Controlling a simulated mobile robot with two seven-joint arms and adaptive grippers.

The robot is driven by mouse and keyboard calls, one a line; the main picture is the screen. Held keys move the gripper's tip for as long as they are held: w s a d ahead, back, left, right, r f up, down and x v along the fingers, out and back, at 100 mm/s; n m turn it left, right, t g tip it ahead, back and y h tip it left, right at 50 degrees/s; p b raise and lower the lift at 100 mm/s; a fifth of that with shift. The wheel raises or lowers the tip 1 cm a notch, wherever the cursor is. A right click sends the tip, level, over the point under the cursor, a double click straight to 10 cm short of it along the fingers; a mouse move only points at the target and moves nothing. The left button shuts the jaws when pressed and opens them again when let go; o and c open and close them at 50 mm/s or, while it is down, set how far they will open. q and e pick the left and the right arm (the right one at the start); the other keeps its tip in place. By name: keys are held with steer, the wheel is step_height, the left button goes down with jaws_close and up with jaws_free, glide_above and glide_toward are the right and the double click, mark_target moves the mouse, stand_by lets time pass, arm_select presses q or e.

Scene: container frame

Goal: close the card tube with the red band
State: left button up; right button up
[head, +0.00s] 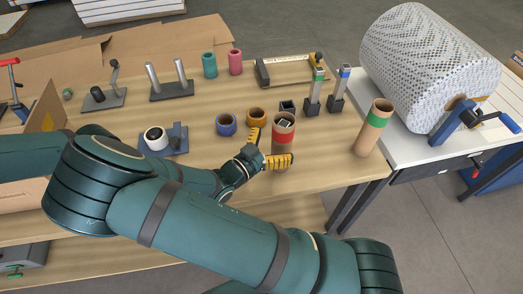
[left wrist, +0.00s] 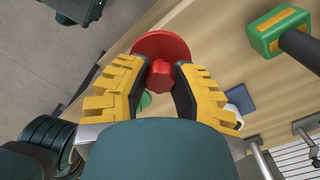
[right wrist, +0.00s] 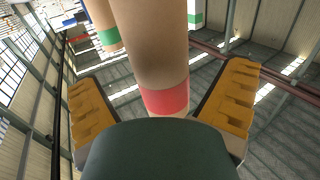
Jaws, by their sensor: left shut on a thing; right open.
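The card tube with the red band (head: 283,140) stands upright near the table's front edge, its top open with something pale and dark inside. My right gripper (head: 274,150) is open beside it, yellow fingers at its left and front. In the right wrist view the tube (right wrist: 152,45) with its red band shows between the spread fingers (right wrist: 163,98); I cannot tell if they touch it. My left gripper (left wrist: 160,78) is shut on a round red cap (left wrist: 165,45). It does not show in the head view.
A green-banded tube (head: 373,128) stands to the right. Blue (head: 226,125) and orange (head: 257,117) rings lie left of and behind the red-banded tube. Two upright tools (head: 314,92) stand behind it. A large wrapped roll (head: 425,65) fills the right side.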

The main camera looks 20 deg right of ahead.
steer(key=x, duration=0.3)
steer(key=shift+d, duration=0.2)
steer(key=c, duration=1.4)
